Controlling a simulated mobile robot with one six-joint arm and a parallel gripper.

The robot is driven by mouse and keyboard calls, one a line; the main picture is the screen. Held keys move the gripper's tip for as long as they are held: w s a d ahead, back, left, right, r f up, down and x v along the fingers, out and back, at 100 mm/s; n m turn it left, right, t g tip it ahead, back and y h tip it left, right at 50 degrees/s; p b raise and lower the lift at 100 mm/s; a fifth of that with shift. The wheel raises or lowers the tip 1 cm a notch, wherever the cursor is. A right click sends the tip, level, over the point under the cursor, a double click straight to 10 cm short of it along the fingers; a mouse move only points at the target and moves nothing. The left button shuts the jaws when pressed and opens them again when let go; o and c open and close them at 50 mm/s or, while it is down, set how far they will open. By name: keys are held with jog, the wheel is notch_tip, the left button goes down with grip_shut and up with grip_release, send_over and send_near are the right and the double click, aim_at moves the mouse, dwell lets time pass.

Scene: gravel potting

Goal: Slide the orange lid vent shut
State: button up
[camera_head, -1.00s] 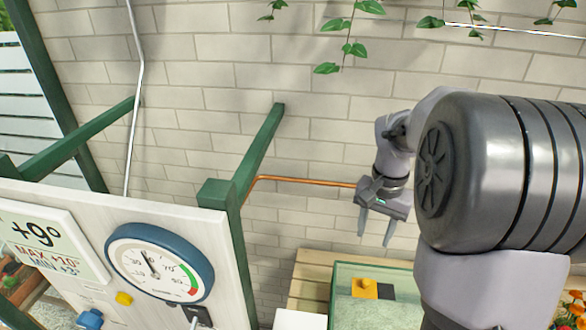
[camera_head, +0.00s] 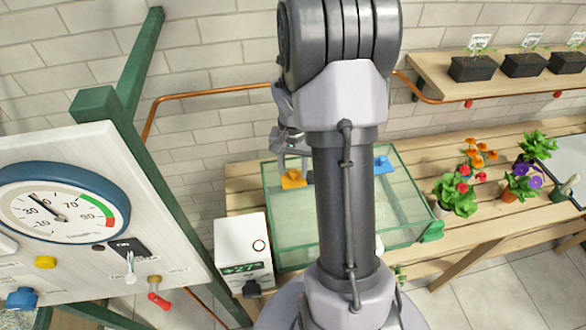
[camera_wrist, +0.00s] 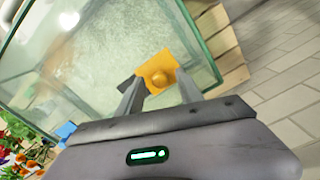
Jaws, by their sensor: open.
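The orange lid vent (camera_head: 292,179) is a small slider with a round knob on the glass lid of a glass case (camera_head: 403,235), near the case's back left corner. In the wrist view the orange vent (camera_wrist: 158,72) shows just beyond my fingertips, with a dark patch beside it on the left, partly behind a finger. My gripper (camera_head: 293,163) points down above the vent. In the wrist view my gripper (camera_wrist: 158,84) is open and empty, its fingers to either side of the knob in the picture. I cannot tell if they touch the vent.
A blue vent piece (camera_head: 383,163) is on the lid's right part. A white box with a display (camera_head: 243,245) stands left of the case. Potted flowers (camera_head: 458,195) are on the bench to the right. A gauge panel (camera_head: 60,205) and green post are at left.

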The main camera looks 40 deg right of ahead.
jog(key=shift+c, duration=0.2)
grip_shut()
jog(key=shift+d, duration=0.1)
dwell(1.1)
